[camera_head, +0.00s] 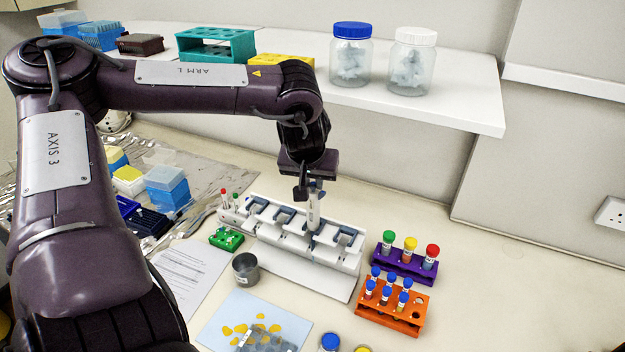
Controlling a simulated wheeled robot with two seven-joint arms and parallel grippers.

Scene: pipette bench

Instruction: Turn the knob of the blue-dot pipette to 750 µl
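A white and grey pipette (314,210) stands upright in the white pipette stand (300,272) in the middle of the bench. It is the only full pipette I can make out there; a blue dot and the volume reading are too small to see. My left gripper (307,190) points down at the pipette's top end, with its dark fingers at the knob. The gripper covers much of the knob, and I cannot tell whether the fingers touch or grip it. My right gripper is not in view.
A purple rack (404,268) and an orange rack (392,315) of capped tubes stand right of the stand. A metal cup (246,269) is in front. A shelf (460,98) with jars hangs behind. The right bench is clear.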

